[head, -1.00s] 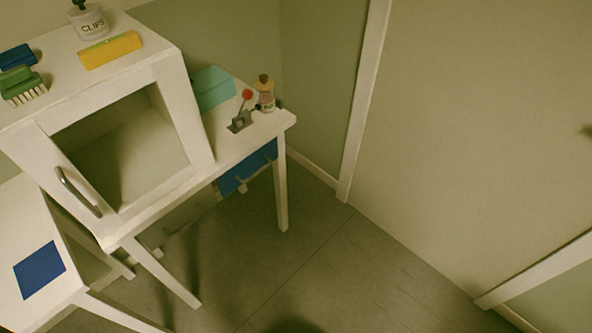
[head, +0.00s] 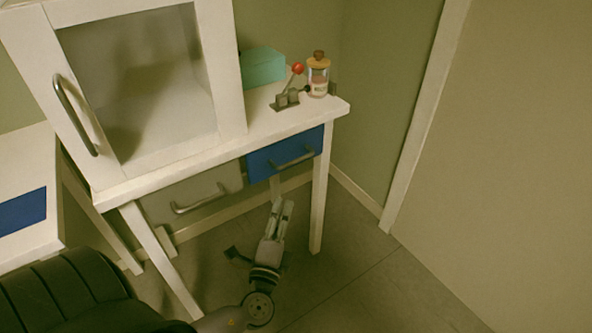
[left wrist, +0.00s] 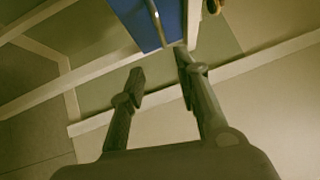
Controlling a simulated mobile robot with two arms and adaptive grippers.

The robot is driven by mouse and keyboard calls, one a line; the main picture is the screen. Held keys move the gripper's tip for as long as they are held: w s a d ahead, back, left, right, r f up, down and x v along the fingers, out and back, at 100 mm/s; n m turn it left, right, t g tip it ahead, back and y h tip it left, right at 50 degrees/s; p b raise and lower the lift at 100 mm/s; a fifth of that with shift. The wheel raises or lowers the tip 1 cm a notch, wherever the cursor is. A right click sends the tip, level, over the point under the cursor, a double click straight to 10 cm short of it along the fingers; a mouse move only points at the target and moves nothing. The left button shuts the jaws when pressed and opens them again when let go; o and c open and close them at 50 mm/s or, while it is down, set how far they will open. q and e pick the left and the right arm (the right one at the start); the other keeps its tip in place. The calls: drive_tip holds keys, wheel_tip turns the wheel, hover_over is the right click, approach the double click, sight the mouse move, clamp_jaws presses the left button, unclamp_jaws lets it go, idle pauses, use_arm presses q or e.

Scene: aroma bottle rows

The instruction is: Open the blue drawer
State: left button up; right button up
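The blue drawer (head: 285,156) sits under the right end of the white desk top and looks shut. It has a grey bar handle (head: 295,158) on its front. My left gripper (head: 282,208) is below the drawer in the head view, its fingers pointing up toward it. In the left wrist view the gripper (left wrist: 160,65) has its two fingers apart with nothing between them, and the blue drawer (left wrist: 150,15) with its handle (left wrist: 157,22) shows just beyond the fingertips. My right gripper does not show.
A grey-beige drawer (head: 196,193) with a handle is left of the blue one. A glass-fronted cabinet (head: 232,75), a teal box (head: 263,68), a red-knobbed lever (head: 288,92) and a jar (head: 318,75) stand on the desk. A desk leg (head: 319,200) is right of my gripper.

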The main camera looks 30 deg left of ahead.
sight(296, 161)
use_arm(q)
drive_tip(key=shift+p+x, duration=0.7)
drive_tip(key=shift+x, duration=7.9)
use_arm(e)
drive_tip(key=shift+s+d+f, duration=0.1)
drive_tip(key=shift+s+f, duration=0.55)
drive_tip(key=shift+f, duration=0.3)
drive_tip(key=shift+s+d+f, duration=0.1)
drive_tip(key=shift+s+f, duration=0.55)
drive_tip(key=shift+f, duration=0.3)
use_arm(q)
drive_tip(key=shift+r, duration=0.15)
drive_tip(key=shift+s, duration=0.1)
clamp_jaws()
